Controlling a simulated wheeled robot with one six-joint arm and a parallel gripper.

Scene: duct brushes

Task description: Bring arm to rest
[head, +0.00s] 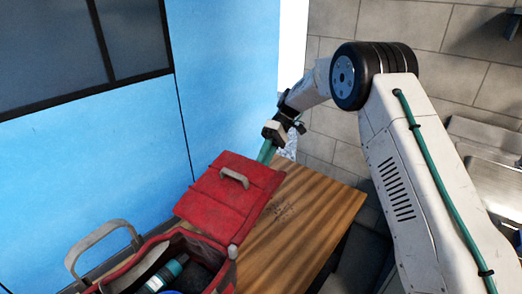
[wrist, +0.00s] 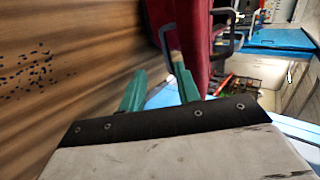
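My gripper (head: 265,152) is at the far end of my arm, pointing down behind the upper edge of a red bag lid. In the wrist view its two teal fingers (wrist: 156,80) stand apart with nothing visible between them, so it is open and empty. My arm reaches in from the right and bends at a dark round joint. In the wrist view the red lid (wrist: 200,30) is close beside the right finger; I cannot tell whether they touch.
A red tool bag (head: 150,246) with a grey handle (head: 97,240) and its lid (head: 222,205) open stands on a wooden table (head: 300,215). It holds a teal-and-white item (head: 165,275). Dark specks (head: 282,212) lie on the table. A blue wall (head: 225,80) rises behind.

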